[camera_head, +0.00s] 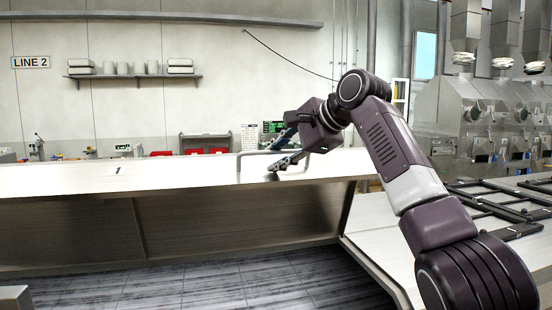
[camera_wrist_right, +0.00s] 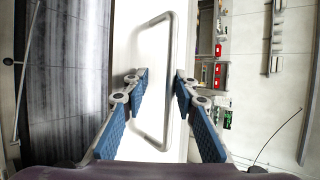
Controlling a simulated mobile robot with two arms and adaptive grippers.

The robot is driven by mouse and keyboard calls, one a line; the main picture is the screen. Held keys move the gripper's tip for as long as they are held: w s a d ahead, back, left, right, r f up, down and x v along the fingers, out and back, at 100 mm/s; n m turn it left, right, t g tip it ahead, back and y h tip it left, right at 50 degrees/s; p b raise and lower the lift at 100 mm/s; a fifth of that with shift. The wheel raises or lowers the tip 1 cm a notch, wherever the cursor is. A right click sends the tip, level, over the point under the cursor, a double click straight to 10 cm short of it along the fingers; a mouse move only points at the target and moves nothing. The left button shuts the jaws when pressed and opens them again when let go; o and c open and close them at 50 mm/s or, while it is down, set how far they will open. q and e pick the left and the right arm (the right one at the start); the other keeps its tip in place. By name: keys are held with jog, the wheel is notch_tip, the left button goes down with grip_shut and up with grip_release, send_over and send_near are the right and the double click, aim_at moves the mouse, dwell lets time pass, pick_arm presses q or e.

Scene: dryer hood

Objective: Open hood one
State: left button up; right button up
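The hood is a long white panel (camera_head: 150,178) that runs across the head view, with a grey metal loop handle (camera_head: 238,167) standing on its far edge. The handle also shows in the right wrist view (camera_wrist_right: 155,149). My right gripper (camera_head: 274,156) is open at the right part of the handle. In the right wrist view its blue-padded fingers (camera_wrist_right: 160,85) are apart, with a long bar of the handle in the gap between them. Whether either finger touches the bar, I cannot tell. The hood looks closed. My left gripper is not in view.
Black metal frames (camera_head: 500,205) lie on a light counter at right. Steel machines (camera_head: 490,120) stand behind it. A wall shelf (camera_head: 135,76) and red bins (camera_head: 205,148) are beyond the hood. The dark plank floor (camera_head: 220,285) in front is clear.

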jog(key=v, duration=1.1)
jog(key=shift+d, duration=0.15)
